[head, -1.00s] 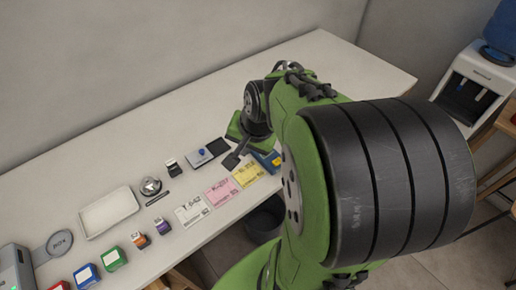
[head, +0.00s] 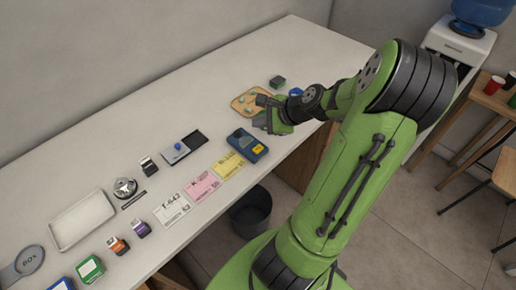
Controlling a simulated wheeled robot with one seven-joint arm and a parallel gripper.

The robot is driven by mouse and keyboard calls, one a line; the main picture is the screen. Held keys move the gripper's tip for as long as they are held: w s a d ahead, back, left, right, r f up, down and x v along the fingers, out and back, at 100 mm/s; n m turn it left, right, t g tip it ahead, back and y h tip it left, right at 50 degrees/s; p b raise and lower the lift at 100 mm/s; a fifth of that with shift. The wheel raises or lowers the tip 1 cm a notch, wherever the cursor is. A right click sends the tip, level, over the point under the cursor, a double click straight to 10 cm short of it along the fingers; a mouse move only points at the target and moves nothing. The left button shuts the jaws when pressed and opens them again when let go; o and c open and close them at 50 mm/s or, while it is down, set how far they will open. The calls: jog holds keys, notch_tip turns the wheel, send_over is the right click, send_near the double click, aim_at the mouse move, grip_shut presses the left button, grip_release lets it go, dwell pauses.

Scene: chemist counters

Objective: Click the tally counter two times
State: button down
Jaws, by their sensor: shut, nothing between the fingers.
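A round silver item (head: 125,187) with a dark base sits on the counter left of centre in the head view. It may be the tally counter or a desk bell; it is too small to tell. A small black item with a pale front (head: 148,166) stands just right of it, also unclear. My gripper (head: 263,113) is far to the right of both, over the counter between a wooden tray (head: 243,111) and a blue device (head: 247,145). It appears shut and empty; its fingertips are partly hidden by its own body.
White (head: 171,210), pink (head: 202,186) and yellow (head: 227,166) cards lie along the front edge. A dark bin (head: 251,211) stands below.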

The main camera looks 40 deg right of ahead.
aim_at(260, 150)
notch_tip(260, 150, down, 8)
jog(key=b, duration=0.7)
jog(key=shift+f, duration=0.25)
dwell(1.3)
jog(key=shift+f+b, duration=0.3)
jog(key=shift+f, duration=0.1)
jog(key=shift+f, duration=0.45)
dwell(0.4)
jog(key=shift+r+p, duration=0.85)
jog(key=shift+r, duration=0.05)
